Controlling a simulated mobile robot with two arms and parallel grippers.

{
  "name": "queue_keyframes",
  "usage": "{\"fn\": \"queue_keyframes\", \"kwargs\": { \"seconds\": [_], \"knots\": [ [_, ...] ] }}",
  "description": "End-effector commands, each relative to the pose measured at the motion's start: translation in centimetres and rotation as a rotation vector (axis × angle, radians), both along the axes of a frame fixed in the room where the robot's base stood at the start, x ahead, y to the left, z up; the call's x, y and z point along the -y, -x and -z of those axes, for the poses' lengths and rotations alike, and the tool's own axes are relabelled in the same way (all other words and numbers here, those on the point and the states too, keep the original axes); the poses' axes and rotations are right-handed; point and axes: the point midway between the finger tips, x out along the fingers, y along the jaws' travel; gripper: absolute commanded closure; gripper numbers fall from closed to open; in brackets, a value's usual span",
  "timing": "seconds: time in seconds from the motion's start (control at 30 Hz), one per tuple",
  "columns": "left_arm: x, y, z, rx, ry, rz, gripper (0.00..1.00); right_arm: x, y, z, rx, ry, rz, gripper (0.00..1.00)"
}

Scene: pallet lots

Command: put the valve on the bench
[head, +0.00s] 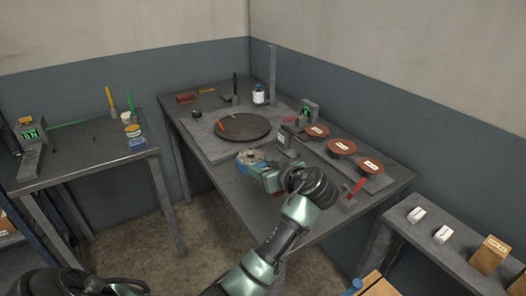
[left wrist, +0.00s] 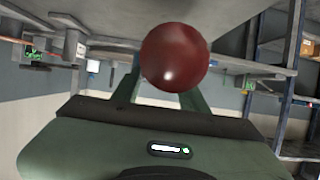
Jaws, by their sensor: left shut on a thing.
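My left gripper (head: 262,172) is over the near left edge of the middle bench (head: 222,173) and is shut on the valve (head: 249,157). In the head view the valve shows as a small blue and tan piece at the fingertips, partly hidden by the gripper. In the left wrist view a round dark red part (left wrist: 175,57) shows between the two green fingers. I cannot tell whether the valve touches the bench top. My right gripper is not in view.
The bench holds a dark round plate (head: 242,126), a white-and-blue bottle (head: 258,95), several red-brown labelled discs (head: 342,147) and a red-handled tool (head: 355,190). A side table (head: 85,166) stands left. A low shelf (head: 422,232) with white blocks stands right. The bench's near left strip is clear.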

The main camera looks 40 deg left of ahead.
Motion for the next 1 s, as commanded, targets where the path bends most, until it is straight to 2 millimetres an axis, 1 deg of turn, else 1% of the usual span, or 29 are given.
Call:
{"fn": "queue_keyframes", "kwargs": {
  "seconds": [0.23, 0.4, 0.53, 0.63, 0.87, 0.9, 0.97, 1.0],
  "knots": [
    [-0.1, -0.1, 1.3, 0.007, -0.007, -0.001, 1.00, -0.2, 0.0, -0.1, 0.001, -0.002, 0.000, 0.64],
    [-0.1, -0.1, 3.6, 0.004, -0.008, 0.001, 1.00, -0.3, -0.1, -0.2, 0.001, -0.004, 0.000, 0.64],
    [-0.1, -0.1, 4.9, 0.007, -0.007, 0.001, 1.00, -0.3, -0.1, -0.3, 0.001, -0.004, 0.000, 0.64],
    [-0.1, -0.1, 5.2, 0.008, -0.006, 0.001, 1.00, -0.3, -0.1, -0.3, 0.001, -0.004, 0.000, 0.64],
    [-0.1, -0.1, 5.2, 0.008, -0.006, 0.000, 1.00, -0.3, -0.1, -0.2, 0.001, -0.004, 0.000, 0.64],
    [0.0, 0.0, 5.7, 0.000, 0.000, 0.000, 0.54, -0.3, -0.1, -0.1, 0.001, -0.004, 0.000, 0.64],
    [0.0, 0.0, 5.7, 0.000, 0.000, 0.000, 0.37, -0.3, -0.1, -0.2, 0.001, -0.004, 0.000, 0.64],
    [0.0, 0.0, 5.7, 0.000, 0.000, 0.000, 0.35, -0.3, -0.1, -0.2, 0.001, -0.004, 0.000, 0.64]
  ]
}}
